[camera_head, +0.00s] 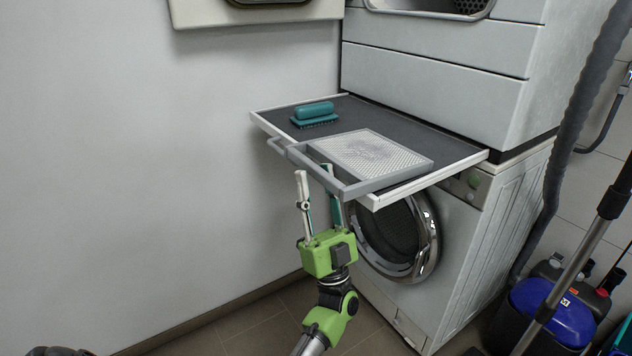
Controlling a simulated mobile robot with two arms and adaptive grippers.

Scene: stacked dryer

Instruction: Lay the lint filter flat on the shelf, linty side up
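The lint filter (405,157) has a grey frame and a pale mesh panel with a grey fuzzy patch of lint facing up. It lies about flat on the dark shelf (430,137). Its thick grey front bar and handle stick out past the shelf's front edge. My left gripper (316,178) is open and empty, pointing up just in front of this bar. Its right fingertip overlaps the bar in the picture; I cannot tell whether they touch. My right gripper is not in view.
A teal brush (315,114) lies at the shelf's back left. The dryer (435,78) stands above the shelf and the washer (470,225) below it. A blue vacuum (550,312), bottles and a grey hose (567,135) are at the right. The left wall side is clear.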

